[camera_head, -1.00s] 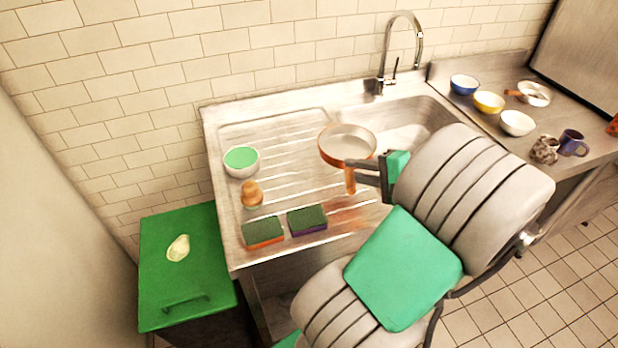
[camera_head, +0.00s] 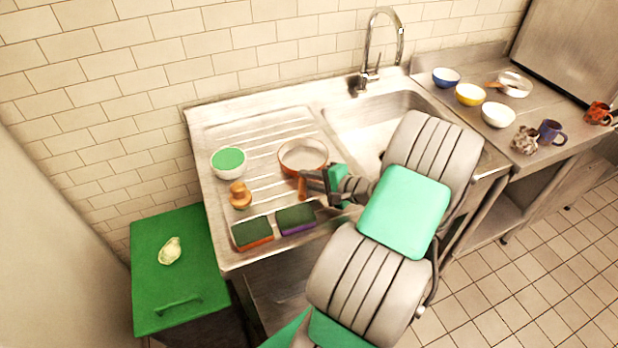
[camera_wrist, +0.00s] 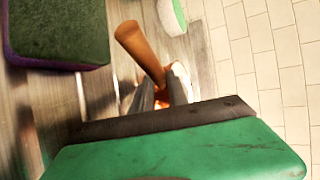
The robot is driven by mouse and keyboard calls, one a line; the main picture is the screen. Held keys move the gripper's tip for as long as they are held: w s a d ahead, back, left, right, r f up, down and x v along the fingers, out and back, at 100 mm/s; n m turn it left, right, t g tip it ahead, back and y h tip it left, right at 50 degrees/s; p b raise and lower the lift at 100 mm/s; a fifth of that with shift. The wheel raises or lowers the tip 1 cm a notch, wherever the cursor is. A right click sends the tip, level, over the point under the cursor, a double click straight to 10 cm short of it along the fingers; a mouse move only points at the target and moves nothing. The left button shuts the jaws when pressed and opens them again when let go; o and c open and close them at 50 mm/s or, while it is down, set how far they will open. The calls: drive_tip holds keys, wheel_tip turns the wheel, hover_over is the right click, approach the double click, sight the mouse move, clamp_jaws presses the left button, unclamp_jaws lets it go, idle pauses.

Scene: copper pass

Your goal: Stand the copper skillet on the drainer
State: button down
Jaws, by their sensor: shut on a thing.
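The copper skillet (camera_head: 303,155) is over the ribbed drainer (camera_head: 262,132) left of the sink basin, its pale inside facing up and its handle pointing toward the front. My gripper (camera_head: 306,180) is shut on the skillet's handle, coming from the right. I cannot tell whether the pan's base touches the drainer. In the wrist view, the fingers (camera_wrist: 163,95) reach away from the camera, and a brown rod-like part, probably the handle (camera_wrist: 140,50), stands at their tips. The pan itself is mostly hidden there.
A green-filled bowl (camera_head: 228,162), a small wooden item (camera_head: 240,195) and two sponges (camera_head: 252,234) (camera_head: 296,219) sit on the drainer close by. The tall tap (camera_head: 372,60) stands behind the basin. Bowls and mugs occupy the right counter (camera_head: 470,110). A green-topped bin (camera_head: 165,290) stands at left.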

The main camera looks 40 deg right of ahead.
drive_tip(key=c, duration=1.6)
unclamp_jaws()
drive_tip(key=shift+o, duration=0.2)
drive_tip(key=b+v, duration=0.1)
drive_tip(key=v, duration=1.1)
drive_tip(key=shift+s, duration=0.1)
drive_tip(key=shift+d, duration=0.1)
drive_tip(key=shift+s, duration=0.1)
